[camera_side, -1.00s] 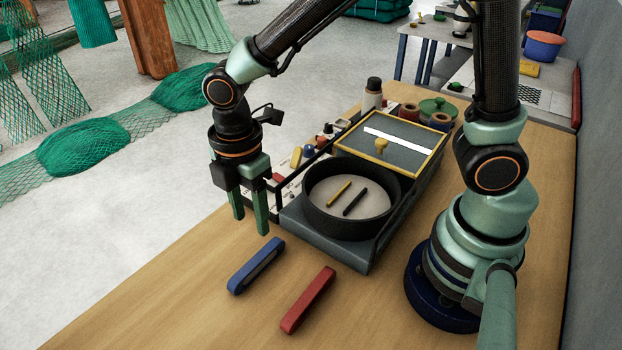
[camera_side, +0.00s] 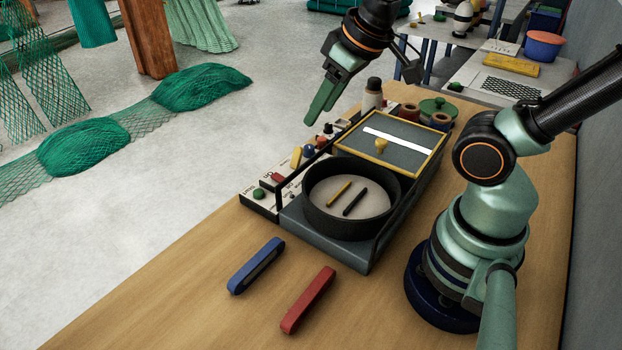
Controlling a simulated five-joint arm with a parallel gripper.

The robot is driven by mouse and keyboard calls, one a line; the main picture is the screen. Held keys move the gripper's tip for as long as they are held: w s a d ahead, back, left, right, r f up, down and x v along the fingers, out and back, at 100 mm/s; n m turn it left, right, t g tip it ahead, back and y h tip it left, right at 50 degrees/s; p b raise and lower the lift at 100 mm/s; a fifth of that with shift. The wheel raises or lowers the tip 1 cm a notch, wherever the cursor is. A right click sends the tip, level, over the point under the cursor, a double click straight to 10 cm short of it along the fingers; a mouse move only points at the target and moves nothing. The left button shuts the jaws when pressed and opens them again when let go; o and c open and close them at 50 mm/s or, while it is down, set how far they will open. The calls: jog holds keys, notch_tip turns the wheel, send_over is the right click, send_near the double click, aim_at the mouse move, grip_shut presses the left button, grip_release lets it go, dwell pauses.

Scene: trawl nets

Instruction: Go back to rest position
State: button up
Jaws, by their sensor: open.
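My gripper (camera_side: 318,112) is in the upper middle of the side view, raised above the far left edge of the table, with its green fingers pointing down and left. It is open, and I see nothing between its fingers. One finger largely overlaps the other from this angle. My arm is folded back to the right, and part of it leaves the picture.
A black round pan (camera_side: 313,213) holds a yellow stick (camera_side: 339,194) and a black stick (camera_side: 356,202). Beside it are a control panel (camera_side: 268,190) and a yellow-framed board (camera_side: 414,150). A blue bar (camera_side: 256,266) and red bar (camera_side: 308,300) lie in front on the wooden table (camera_side: 190,290).

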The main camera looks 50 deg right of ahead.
jog(key=shift+s+d+r+m, duration=0.15)
jog(key=shift+d+m, duration=0.2)
jog(key=shift+m, duration=0.05)
dwell(0.5)
